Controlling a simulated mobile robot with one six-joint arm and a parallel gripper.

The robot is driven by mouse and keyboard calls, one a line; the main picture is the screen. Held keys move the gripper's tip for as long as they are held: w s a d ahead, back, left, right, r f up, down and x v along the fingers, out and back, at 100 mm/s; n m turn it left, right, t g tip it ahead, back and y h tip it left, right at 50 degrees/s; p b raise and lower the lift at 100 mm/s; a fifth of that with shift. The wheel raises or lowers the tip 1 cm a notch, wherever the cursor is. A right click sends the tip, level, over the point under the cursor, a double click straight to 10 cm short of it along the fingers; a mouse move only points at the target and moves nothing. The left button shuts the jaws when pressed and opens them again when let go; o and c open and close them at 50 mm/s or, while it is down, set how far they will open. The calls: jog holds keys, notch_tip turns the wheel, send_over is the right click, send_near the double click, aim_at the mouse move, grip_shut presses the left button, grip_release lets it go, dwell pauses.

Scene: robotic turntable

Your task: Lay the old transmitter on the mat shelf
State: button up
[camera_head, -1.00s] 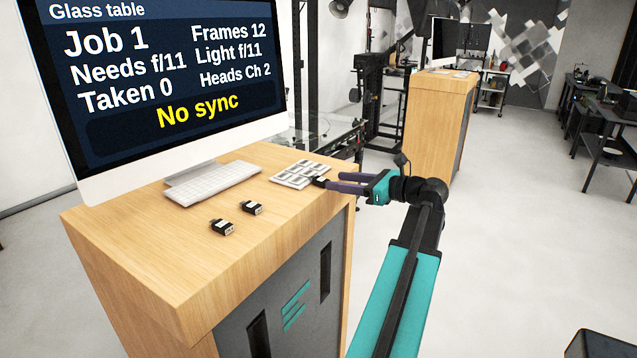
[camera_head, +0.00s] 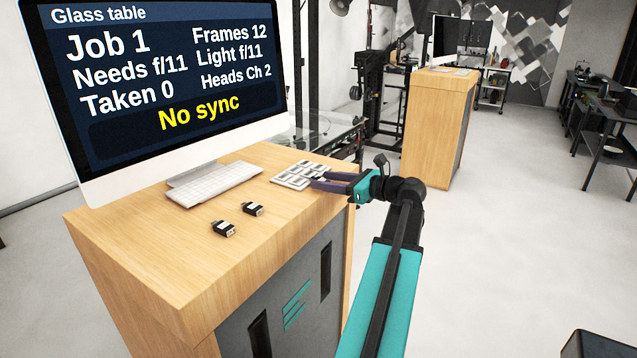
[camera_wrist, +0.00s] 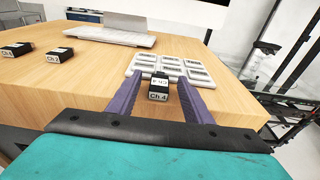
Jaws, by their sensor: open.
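A small black transmitter with white labels reading Ch 4 (camera_wrist: 158,92) sits at the near edge of a white tray with several cells (camera_wrist: 170,66). My gripper (camera_wrist: 160,80) is open, with its two purple fingers on either side of this transmitter. I cannot tell whether they touch it. In the head view, my gripper (camera_head: 315,181) is at the right edge of the wooden desk top (camera_head: 150,245), and the transmitter there is mostly hidden. Two similar transmitters, Ch 1 (camera_wrist: 16,50) and Ch 2 (camera_wrist: 54,54), lie apart at left. I cannot identify a mat shelf.
A large monitor (camera_head: 165,95) reading "No sync" and a white keyboard (camera_head: 214,184) stand on the desk. A glass table (camera_head: 325,132) is behind it. A second wooden cabinet (camera_head: 432,125) stands farther back.

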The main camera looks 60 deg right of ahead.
jog(key=shift+w+f, duration=0.1)
jog(key=shift+w, duration=0.35)
grip_shut()
dwell(0.3)
jog(key=shift+r, duration=0.2)
jog(key=shift+r+b, duration=0.55)
jog(key=shift+r, duration=1.05)
jog(key=s+a+r+b, duration=0.1)
jog(key=s+a+b, duration=0.8)
jog(key=a, duration=0.3)
jog(key=shift+s+a+r+b, duration=0.25)
jog(key=shift+a+b, duration=0.15)
jog(key=shift+b, duration=0.5)
